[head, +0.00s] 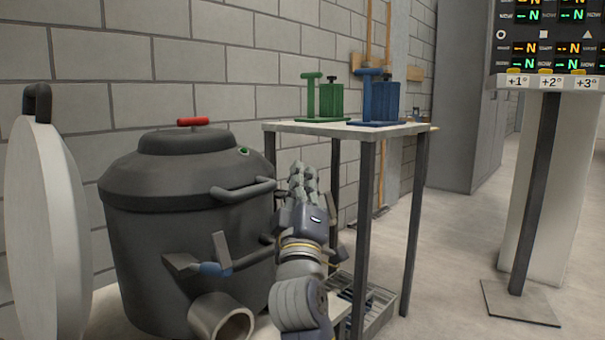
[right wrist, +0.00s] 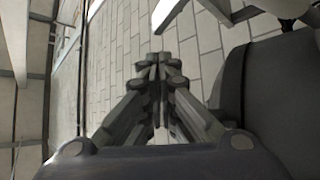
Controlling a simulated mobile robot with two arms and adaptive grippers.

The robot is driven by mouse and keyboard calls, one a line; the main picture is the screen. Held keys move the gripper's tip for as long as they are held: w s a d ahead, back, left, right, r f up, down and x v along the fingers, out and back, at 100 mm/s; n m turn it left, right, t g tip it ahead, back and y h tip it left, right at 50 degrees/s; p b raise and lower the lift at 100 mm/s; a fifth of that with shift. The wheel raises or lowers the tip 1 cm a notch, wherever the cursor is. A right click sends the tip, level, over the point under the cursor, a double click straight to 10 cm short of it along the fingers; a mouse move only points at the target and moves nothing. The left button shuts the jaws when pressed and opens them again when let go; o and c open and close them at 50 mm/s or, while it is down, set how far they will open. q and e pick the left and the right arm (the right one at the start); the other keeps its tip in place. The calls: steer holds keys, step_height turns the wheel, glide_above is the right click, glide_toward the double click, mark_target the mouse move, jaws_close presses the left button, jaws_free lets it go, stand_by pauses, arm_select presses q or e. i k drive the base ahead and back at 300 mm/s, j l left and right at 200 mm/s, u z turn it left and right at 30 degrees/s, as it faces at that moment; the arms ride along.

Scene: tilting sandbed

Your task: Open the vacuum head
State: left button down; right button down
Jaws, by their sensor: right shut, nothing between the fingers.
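A dark grey vacuum drum stands at left in the head view, its body (head: 165,245) upright. Its domed head (head: 170,165) sits on top, with a red handle (head: 193,121) and a small green spot on the right. A grey bar handle (head: 243,190) juts from the head's right side. A lever with a blue part (head: 215,269) is on the drum's front. My right gripper (head: 303,178) is shut and empty, just right of the bar handle; contact cannot be told. Its closed fingers show in the right wrist view (right wrist: 160,65), beside a dark surface. My left gripper is not seen.
A pale round disc (head: 40,230) with a dark handle stands at the left edge. A table (head: 340,130) behind my right gripper holds a green device (head: 325,100) and a blue one (head: 378,100). A display stand (head: 535,190) is at right. The floor between is clear.

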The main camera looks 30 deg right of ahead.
mark_target(176, 169)
steer(key=k+l, duration=0.25)
steer(key=k, duration=0.2)
steer(key=k+l, duration=0.25)
steer(key=k, duration=0.2)
